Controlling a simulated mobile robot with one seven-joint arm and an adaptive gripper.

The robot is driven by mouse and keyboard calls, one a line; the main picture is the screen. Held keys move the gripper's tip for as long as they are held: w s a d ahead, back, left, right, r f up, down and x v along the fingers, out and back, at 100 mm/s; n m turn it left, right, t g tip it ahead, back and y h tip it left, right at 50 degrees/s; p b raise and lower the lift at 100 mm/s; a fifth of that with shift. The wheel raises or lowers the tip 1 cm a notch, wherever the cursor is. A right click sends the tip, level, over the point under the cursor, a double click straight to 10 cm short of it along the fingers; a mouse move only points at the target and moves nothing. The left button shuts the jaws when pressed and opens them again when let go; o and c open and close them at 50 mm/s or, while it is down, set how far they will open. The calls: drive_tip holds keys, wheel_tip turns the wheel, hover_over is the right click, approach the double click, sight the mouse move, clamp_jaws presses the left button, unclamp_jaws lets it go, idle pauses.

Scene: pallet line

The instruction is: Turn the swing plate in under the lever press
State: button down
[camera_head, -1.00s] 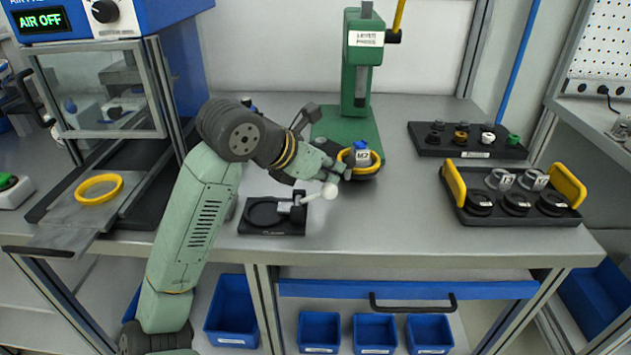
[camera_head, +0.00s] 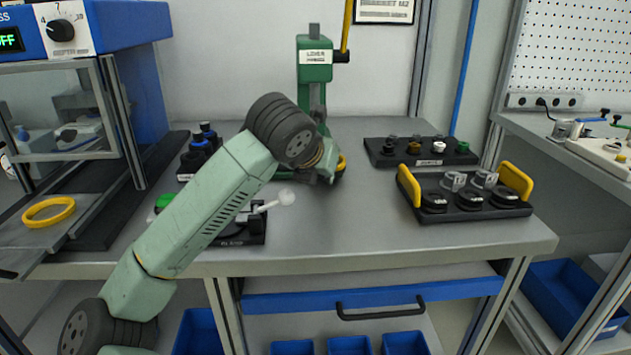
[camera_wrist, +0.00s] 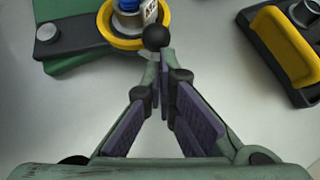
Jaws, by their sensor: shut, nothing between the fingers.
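The green lever press (camera_head: 315,75) stands at the back of the bench; my arm hides most of its base. The swing plate is a dark arm (camera_wrist: 70,33) with a bolt at its left end, over the green base in the wrist view. It carries a yellow ring (camera_wrist: 108,28) around a blue-and-metal labelled part (camera_wrist: 130,12). A black ball knob (camera_wrist: 155,37) is at the plate's near side. My gripper (camera_wrist: 163,65) is shut and empty, its fingertips close to the knob; whether they touch I cannot tell. In the head view the ring (camera_head: 342,162) peeks out beside my wrist.
A black tray with yellow handles (camera_head: 408,186) stands to the right. Behind it is a dark rack (camera_head: 380,158) with small parts. The bench front centre is clear.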

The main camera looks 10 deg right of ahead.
drive_tip(key=shift+w+d+f+b, duration=0.1)
drive_tip(key=shift+w+d+b, duration=0.25)
drive_tip(key=shift+d, duration=0.15)
drive_tip(key=shift+w+d+f+b, duration=0.1)
drive_tip(key=shift+w+d+b, duration=0.2)
drive_tip(key=shift+d, duration=0.2)
drive_tip(key=shift+w+d+r+n+t+y+b, duration=0.1)
drive_tip(key=shift+w+d+n+t+y+b, duration=0.3)
drive_tip(key=shift+w+d+n+y+b, duration=0.55)
drive_tip(key=shift+w+d+n+t+y+b, duration=0.3)
drive_tip(key=shift+w+d+n+y+b, duration=0.55)
drive_tip(key=shift+w+d+n, duration=0.35)
drive_tip(key=shift+w+d+r+b, duration=0.15)
drive_tip(key=shift+w+d, duration=0.25)
drive_tip(key=shift+w, duration=0.55)
drive_tip(key=shift+w+d+f+b, duration=0.15)
drive_tip(key=shift+w+d, duration=0.25)
drive_tip(key=shift+w, duration=0.55)
drive_tip(key=shift+w+d+r, duration=0.1)
drive_tip(key=shift+w+d, duration=0.1)
drive_tip(key=shift+w, duration=0.5)
drive_tip(key=shift+w+d, duration=0.15)
drive_tip(key=shift+w, duration=0.55)
